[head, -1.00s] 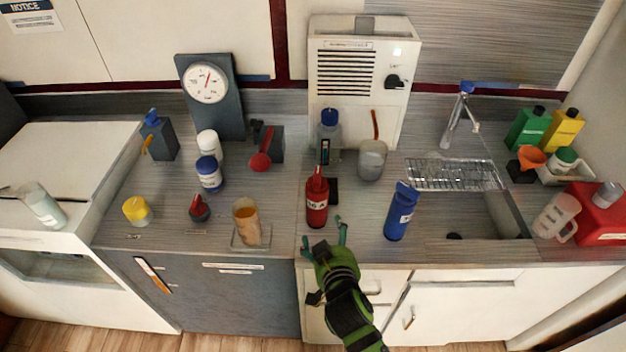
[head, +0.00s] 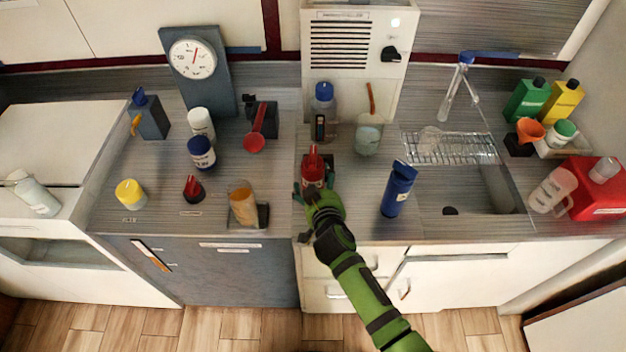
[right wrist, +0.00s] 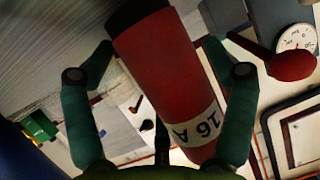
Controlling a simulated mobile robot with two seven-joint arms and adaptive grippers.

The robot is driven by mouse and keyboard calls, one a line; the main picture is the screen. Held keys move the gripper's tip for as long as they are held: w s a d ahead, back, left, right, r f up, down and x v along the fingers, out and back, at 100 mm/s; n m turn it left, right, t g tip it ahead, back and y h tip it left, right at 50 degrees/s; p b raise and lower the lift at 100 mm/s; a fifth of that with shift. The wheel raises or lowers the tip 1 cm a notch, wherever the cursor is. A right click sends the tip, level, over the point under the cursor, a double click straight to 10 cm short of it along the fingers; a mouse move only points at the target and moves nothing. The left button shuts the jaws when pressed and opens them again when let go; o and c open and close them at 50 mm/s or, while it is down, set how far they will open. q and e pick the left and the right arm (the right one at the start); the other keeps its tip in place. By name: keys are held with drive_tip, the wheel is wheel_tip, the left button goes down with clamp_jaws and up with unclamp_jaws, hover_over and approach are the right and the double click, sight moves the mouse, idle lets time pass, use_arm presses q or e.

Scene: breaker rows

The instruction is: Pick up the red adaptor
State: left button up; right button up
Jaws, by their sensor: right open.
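The red adaptor (head: 313,168) stands on the counter near its front edge, in the middle of the head view. It is a red cylinder with a pale "16 A" label, and it fills the middle of the right wrist view (right wrist: 165,75). My right gripper (head: 315,187) is open, with its green fingers on either side of the adaptor. In the right wrist view the fingertips (right wrist: 159,74) flank it, with a visible gap at least on the right side. The gripper hides the adaptor's lower part in the head view. My left gripper is not in view.
A blue cylinder (head: 398,190) stands to the right, near the sink (head: 470,205). The counter just right of the adaptor is clear.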

sight(321, 179)
drive_tip(key=shift+w+f, duration=0.1)
drive_tip(key=shift+w, duration=0.05)
drive_tip(key=c, duration=1.4)
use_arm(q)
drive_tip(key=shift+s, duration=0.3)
use_arm(e)
drive_tip(key=shift+o, duration=0.2)
drive_tip(key=shift+r, duration=0.25)
wheel_tip(321, 179, up, 4)
drive_tip(key=shift+d+r, duration=0.1)
drive_tip(key=shift+r, duration=0.05)
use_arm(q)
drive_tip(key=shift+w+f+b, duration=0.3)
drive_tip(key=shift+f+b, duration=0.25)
use_arm(e)
drive_tip(key=s+d+r, duration=0.6)
drive_tip(key=d, duration=0.3)
drive_tip(key=shift+d+r, duration=0.25)
drive_tip(key=shift+d, duration=0.1)
